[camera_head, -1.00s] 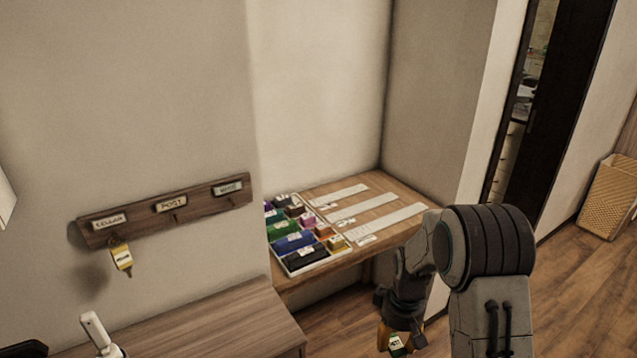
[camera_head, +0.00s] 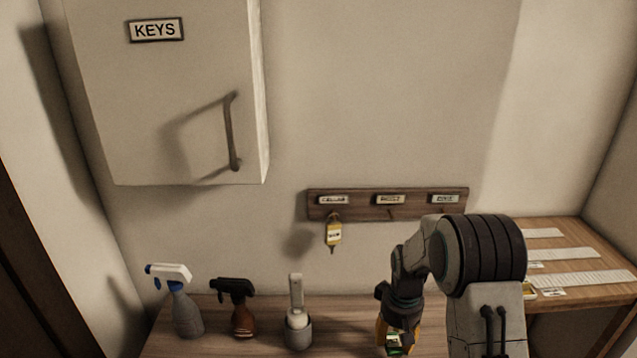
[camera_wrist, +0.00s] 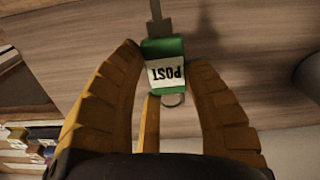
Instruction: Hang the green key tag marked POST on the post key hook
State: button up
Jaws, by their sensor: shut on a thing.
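The green key tag (camera_wrist: 164,72) marked POST is between the fingertips of my gripper (camera_wrist: 168,75) in the wrist view, its lettering upside down there. A metal ring shows at its lower end and a key shaft at its upper end. In the head view my gripper (camera_head: 393,340) is low, over the wooden surface, with a bit of the green tag (camera_head: 394,347) showing. The hook rail (camera_head: 365,206) is on the wall above. Its middle label POST (camera_head: 390,200) has a bare hook (camera_head: 391,213) below it. A yellow tag (camera_head: 334,234) hangs under the CELLAR label.
A closed KEYS cabinet (camera_head: 180,110) hangs at upper left. Two spray bottles (camera_head: 186,312) (camera_head: 238,310) and a white-handled item in a grey holder (camera_head: 298,328) stand on the bench (camera_head: 260,345) left of my gripper. A side table (camera_head: 560,225) with white strips is at right.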

jog(key=shift+w+a, duration=0.25)
jog(key=shift+a, duration=0.25)
jog(key=shift+w+a+m, duration=0.1)
jog(key=shift+a+m, duration=0.05)
jog(key=shift+m, duration=0.15)
jog(key=shift+d+m, duration=0.25)
jog(key=shift+m, duration=0.15)
jog(key=shift+r, duration=0.1)
dwell(0.4)
